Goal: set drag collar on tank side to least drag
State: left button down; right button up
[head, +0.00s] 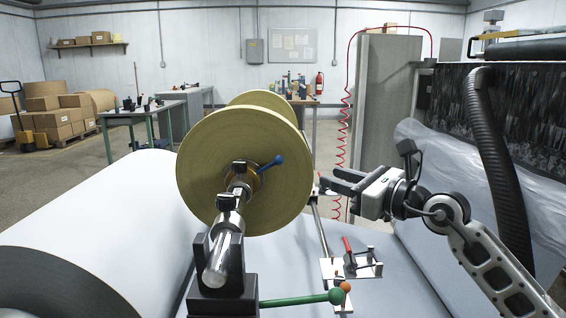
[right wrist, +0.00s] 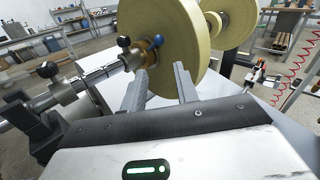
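A yellow-tan roll (head: 225,150) sits on a steel shaft (head: 219,258). At its near face a brass-coloured collar with a blue-knobbed lever (head: 270,165) surrounds the shaft; the lever points up and right. The blue knob also shows in the right wrist view (right wrist: 158,40). A collar with a black knob (head: 238,168) stands nearer on the shaft. My right gripper (head: 322,183) is right of the roll, apart from the blue lever. In the right wrist view its two fingers (right wrist: 160,85) are spread with nothing between them. My left gripper is out of view. Which collar is tank-side is unclear.
A black shaft stand (head: 220,302) with a green lever (head: 312,299) is at the front. A red-handled clamp (head: 350,248) sits on the right. A large white roll (head: 110,220) fills the left. A black hose (head: 490,150) hangs at the right.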

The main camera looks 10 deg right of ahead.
aim_at(282, 161)
jog(key=x, duration=1.4)
jog(key=shift+r, duration=0.1)
grip_shut()
